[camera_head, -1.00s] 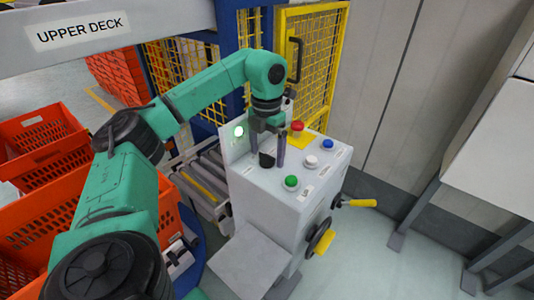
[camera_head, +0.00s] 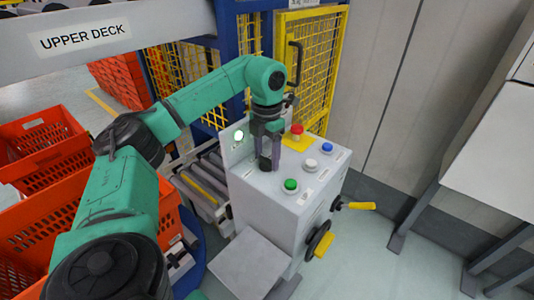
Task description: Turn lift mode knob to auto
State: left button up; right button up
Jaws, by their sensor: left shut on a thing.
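The black lift mode knob (camera_head: 265,164) sits on the top of the grey control box (camera_head: 262,196), left of the buttons. My left gripper (camera_head: 267,165) points down at the knob from above. Its fingers are shut on the knob and cover most of it, so which way the knob points cannot be read. The labels around it are too small to read. My right gripper is out of view.
The box top also bears a red emergency button (camera_head: 297,129) on a yellow plate, a blue button (camera_head: 327,147), a white button (camera_head: 311,164) and a green button (camera_head: 290,185). Yellow-handled cranks (camera_head: 325,245) stick out at its side. Orange totes (camera_head: 40,140) stand at left.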

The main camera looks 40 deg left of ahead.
aim_at(267, 158)
pick_arm(q)
jog(key=m+p, duration=0.1)
jog(key=m, duration=0.3)
jog(key=shift+r+p, duration=0.15)
jog(key=shift+p, duration=0.25)
jog(key=shift+m+p, duration=0.55)
jog(key=shift+m, duration=1.05)
jog(key=o, duration=1.4)
notch_tip(267, 158, up, 5)
jog(key=shift+b, duration=0.35)
notch_tip(267, 158, up, 10)
jog(key=p, duration=0.5)
jog(key=shift+s+f, duration=0.1)
jog(key=shift+f, duration=0.15)
